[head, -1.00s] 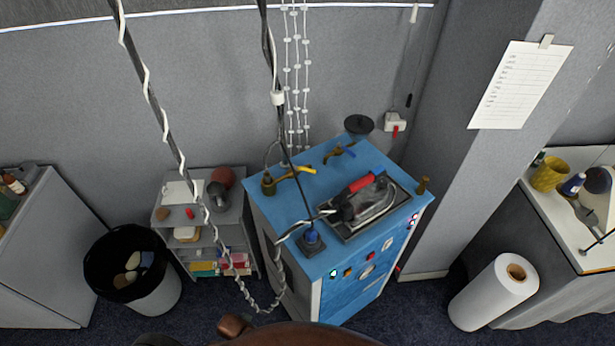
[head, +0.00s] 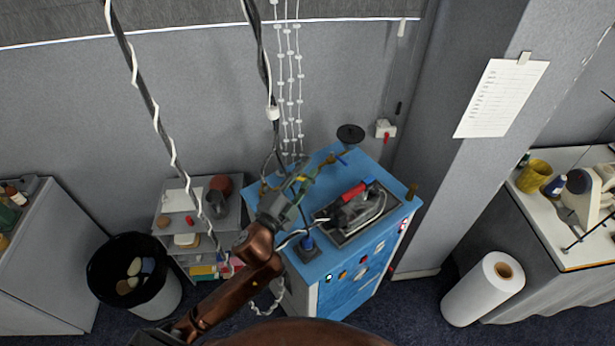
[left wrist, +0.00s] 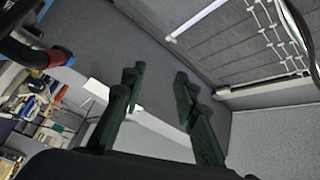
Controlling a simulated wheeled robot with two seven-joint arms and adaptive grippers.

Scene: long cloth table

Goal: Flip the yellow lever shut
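A blue-topped cabinet (head: 325,262) stands against the wall, with brass valves along its back edge. My left arm reaches in from below, and my left gripper (head: 302,176) is over the back left of the top, where it covers most of the yellow lever. I cannot tell whether it touches the lever. The other valve's blue lever (head: 342,158) is just to the right. In the left wrist view the dark green fingers of my left gripper (left wrist: 158,82) are apart with nothing between them. The yellow lever is not recognisable there. My right gripper is not in view.
An iron (head: 362,208) with a red handle rests on its plate right of my gripper. A blue knob (head: 307,242) is at the front left corner. Cords hang over the cabinet. A small shelf (head: 185,225) and a bin (head: 155,298) stand left.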

